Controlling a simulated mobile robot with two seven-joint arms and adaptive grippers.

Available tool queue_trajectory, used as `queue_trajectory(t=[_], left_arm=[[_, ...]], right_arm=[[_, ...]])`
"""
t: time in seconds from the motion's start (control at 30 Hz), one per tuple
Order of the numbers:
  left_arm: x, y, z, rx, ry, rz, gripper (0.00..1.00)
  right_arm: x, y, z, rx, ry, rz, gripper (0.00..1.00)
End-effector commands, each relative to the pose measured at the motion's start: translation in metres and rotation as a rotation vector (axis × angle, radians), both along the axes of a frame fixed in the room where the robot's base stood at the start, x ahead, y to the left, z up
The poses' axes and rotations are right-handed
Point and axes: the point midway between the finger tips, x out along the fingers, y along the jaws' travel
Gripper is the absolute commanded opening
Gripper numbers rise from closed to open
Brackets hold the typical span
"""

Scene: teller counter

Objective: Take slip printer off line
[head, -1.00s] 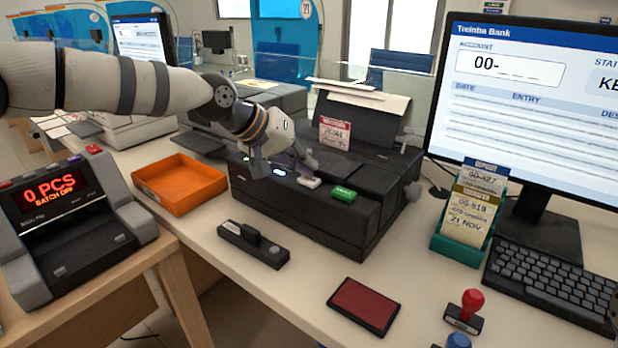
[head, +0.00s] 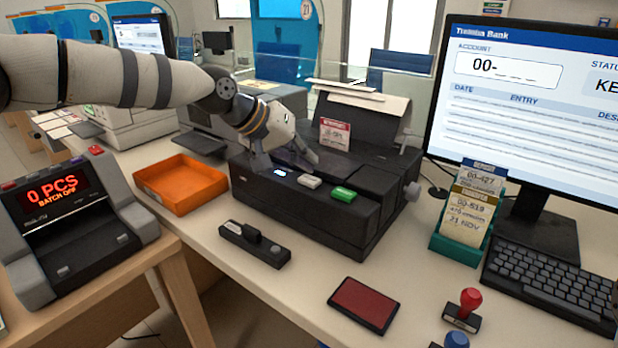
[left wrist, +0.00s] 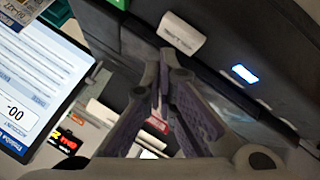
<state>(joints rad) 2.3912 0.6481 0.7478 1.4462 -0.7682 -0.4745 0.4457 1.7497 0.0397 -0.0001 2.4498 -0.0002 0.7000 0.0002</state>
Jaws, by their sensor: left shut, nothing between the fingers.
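The slip printer (head: 330,218) is the black machine in the middle of the counter. Its front ledge has a white key (head: 309,181), a green key (head: 343,194) and a lit blue-white lamp (head: 279,172). My left gripper (head: 306,160) is shut and empty, just behind and above the white key. In the left wrist view its closed fingertips (left wrist: 165,62) show close to the white key (left wrist: 181,34); a small gap seems to lie between them. The blue-white lamp (left wrist: 245,74) also shows there. My right gripper is not in view.
An orange tray (head: 150,199) and a small black device (head: 254,245) lie around the printer's front left. A red ink pad (head: 364,304), a red-handled stamp (head: 465,309), a green slip holder (head: 462,247) and a monitor (head: 530,110) stand to the right. Open counter lies before the printer.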

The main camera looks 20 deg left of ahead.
Motion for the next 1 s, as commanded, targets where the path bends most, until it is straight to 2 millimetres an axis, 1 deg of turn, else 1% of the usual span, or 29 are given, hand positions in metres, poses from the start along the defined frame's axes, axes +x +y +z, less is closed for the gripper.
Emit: queue_trajectory(t=[0.27, 0.7, 0.83, 1.0], left_arm=[[0.0, 0.0, 0.001, 0.0, 0.0, 0.0, 0.0], [0.0, 0.0, 0.045, 0.001, -0.006, 0.0, 0.0], [0.0, 0.0, 0.051, 0.0, -0.002, 0.0, 0.0], [0.0, 0.0, 0.05, 0.001, 0.0, 0.001, 0.0]], right_arm=[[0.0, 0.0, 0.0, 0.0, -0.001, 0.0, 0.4], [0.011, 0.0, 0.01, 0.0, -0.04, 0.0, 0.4], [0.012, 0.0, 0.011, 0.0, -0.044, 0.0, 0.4], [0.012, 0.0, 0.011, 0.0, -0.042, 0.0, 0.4]])
